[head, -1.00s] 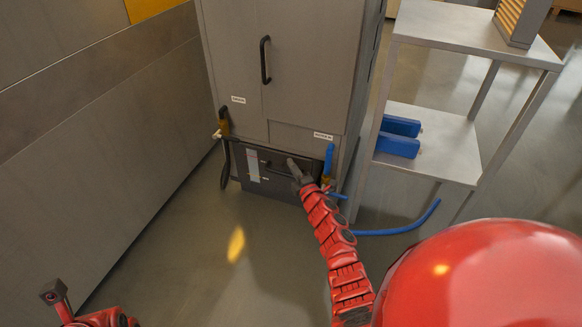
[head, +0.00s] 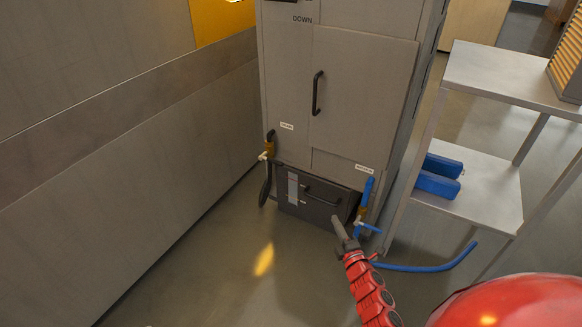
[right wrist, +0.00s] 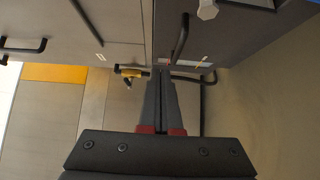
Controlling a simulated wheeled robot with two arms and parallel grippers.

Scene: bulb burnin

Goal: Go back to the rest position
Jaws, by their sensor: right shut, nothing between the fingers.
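My right gripper (head: 336,221) is in front of the dark drawer (head: 316,197) at the bottom of the grey cabinet (head: 360,90), near the drawer's right side. In the right wrist view its two fingers (right wrist: 163,72) are together with nothing between them. The drawer handle (right wrist: 180,38) shows just beyond the fingertips there; I cannot tell whether they touch it. The drawer looks closed in the head view. My left gripper is out of view.
A metal shelf (head: 480,190) with blue objects (head: 438,176) stands right of the cabinet. A blue hose (head: 430,268) lies on the floor beside it. A grey wall panel (head: 130,150) runs along the left. The floor left of my right arm is clear.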

